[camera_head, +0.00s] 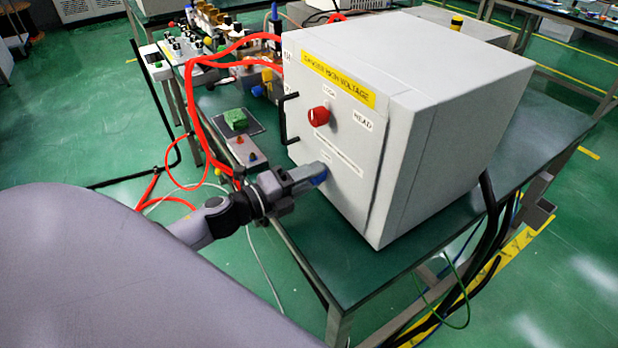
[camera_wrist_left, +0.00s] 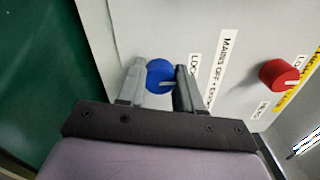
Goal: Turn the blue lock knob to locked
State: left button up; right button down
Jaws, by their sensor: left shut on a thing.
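The blue lock knob (camera_wrist_left: 160,75) is on the lower front panel of the grey cabinet. In the left wrist view it sits between the two fingers of my left gripper (camera_wrist_left: 158,88), which is shut on it. In the head view the same gripper (camera_head: 314,178) reaches the panel from the left, and only a bit of the blue knob (camera_head: 320,178) shows past the fingers. A white label beside the knob is partly hidden by a finger, so the knob's setting cannot be read. My right gripper is not in view.
A red knob (camera_head: 318,116) sits higher on the panel, under a yellow warning strip (camera_head: 338,80). A black handle (camera_head: 287,120) stands out at the panel's left edge. Red cables (camera_head: 192,110) and a small box with a green block (camera_head: 235,119) lie left of the cabinet.

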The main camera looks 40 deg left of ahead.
pick_arm(q)
jog(key=shift+m, duration=0.5)
jog(key=o, duration=1)
jog(key=shift+o, duration=0.2)
jog(key=shift+s, duration=0.15)
jog(key=shift+b+v, duration=0.55)
jog(key=shift+v, duration=2.9)
